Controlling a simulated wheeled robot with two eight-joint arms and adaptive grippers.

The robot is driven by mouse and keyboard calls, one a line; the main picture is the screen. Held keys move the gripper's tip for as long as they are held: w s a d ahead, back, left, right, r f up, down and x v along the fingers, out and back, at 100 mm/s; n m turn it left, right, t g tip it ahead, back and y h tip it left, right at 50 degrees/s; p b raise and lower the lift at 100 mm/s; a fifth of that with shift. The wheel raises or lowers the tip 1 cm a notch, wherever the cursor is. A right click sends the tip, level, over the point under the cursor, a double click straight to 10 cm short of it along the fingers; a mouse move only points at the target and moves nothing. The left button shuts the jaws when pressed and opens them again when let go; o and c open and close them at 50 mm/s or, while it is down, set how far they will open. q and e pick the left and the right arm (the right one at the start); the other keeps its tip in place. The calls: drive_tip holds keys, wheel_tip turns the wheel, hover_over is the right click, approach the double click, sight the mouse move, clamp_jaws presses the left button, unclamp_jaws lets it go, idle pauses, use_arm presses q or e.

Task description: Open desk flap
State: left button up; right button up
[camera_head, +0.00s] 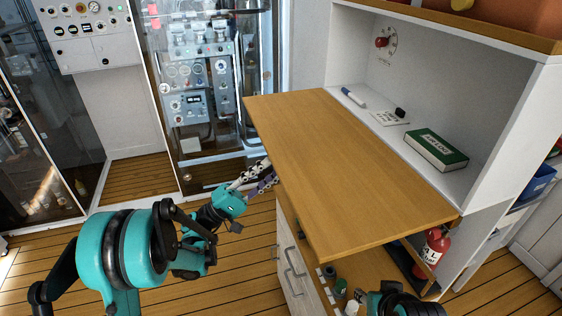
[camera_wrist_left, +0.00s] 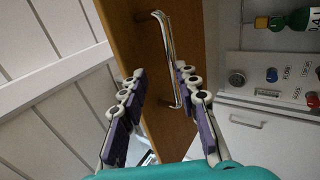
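The desk flap (camera_head: 345,165) is a wooden board standing out roughly level from the white cabinet in the head view. My left gripper (camera_head: 264,175) is at its left edge, its fingers partly below the board. In the left wrist view a silver bar handle (camera_wrist_left: 168,60) is fixed to a wooden panel (camera_wrist_left: 150,75). The open fingers of my left gripper (camera_wrist_left: 159,70) sit either side of the handle, with the handle nearer the right finger. Whether a finger touches it I cannot tell.
A green book (camera_head: 436,150), a marker (camera_head: 353,97) and a small black object (camera_head: 400,113) lie on the cabinet shelf. Drawers (camera_head: 295,270) and a red extinguisher (camera_head: 432,250) are below the flap. Wooden floor (camera_head: 130,182) is free at the left.

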use_arm(q)
drive_tip(key=v, duration=0.6)
drive_tip(key=shift+a+f, duration=0.2)
drive_tip(key=shift+a, duration=0.05)
drive_tip(key=shift+s, duration=0.1)
